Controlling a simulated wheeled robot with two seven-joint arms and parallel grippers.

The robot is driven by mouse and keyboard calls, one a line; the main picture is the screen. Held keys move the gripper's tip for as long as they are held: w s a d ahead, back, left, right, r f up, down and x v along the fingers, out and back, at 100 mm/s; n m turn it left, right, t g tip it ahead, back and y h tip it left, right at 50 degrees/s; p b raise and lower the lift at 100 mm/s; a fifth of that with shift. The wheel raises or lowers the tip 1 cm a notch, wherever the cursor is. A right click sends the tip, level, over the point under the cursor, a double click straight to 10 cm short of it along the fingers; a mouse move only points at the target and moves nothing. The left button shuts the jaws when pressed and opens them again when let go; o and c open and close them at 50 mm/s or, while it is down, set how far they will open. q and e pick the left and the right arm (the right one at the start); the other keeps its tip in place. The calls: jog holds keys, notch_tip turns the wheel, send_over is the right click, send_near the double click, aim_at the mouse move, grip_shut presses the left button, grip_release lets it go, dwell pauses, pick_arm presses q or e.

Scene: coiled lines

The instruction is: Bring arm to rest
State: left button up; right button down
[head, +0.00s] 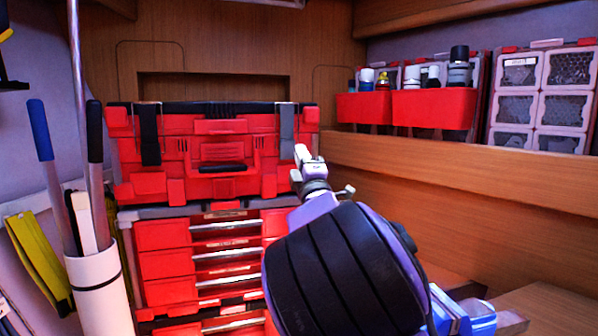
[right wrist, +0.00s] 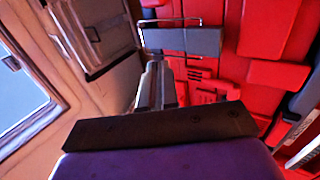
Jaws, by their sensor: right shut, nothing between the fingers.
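My right arm reaches up from the bottom right of the head view. Its gripper (head: 306,160) is small and pale, and its tips are in front of the right end of the red toolbox (head: 222,160). The gripper is shut and empty. In the right wrist view the shut fingers (right wrist: 155,84) point up the picture, with the red toolbox behind and to the right. I cannot tell the gap between the fingers and the toolbox. My left gripper is in neither view.
The toolbox stands on a red drawer unit (head: 165,265). A white tube (head: 100,295) with poles stands at left. Red bins (head: 433,108) with bottles and a clear-fronted organizer (head: 541,100) line the right shelf (head: 450,175). A yellow strap-like item (head: 38,255) hangs at left.

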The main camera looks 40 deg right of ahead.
jog(key=shift+v, duration=0.9)
jog(key=s+a+f+m+g+y, duration=0.1)
jog(key=s+f+m+g, duration=0.35)
jog(key=f, duration=1.05)
jog(key=a+f+m+g+y, duration=0.15)
jog(key=f+m, duration=0.55)
jog(key=f, duration=0.8)
jog(key=s+a+f+m+g, duration=0.2)
jog(key=f+m+g, duration=0.3)
jog(key=f, duration=1)
jog(key=s+a+f+m+g+y, duration=0.2)
jog(key=s+a+f+g, duration=0.2)
jog(key=s+f, duration=0.7)
jog(key=s+a+f+m+g+y, duration=0.1)
jog(key=s+a+f+g, duration=0.3)
jog(key=s+a+f, duration=0.3)
jog(key=s+f, duration=0.5)
jog(key=s, duration=0.7)
jog(key=shift+s+m+y, duration=0.2)
jog(key=shift+m+y, duration=0.15)
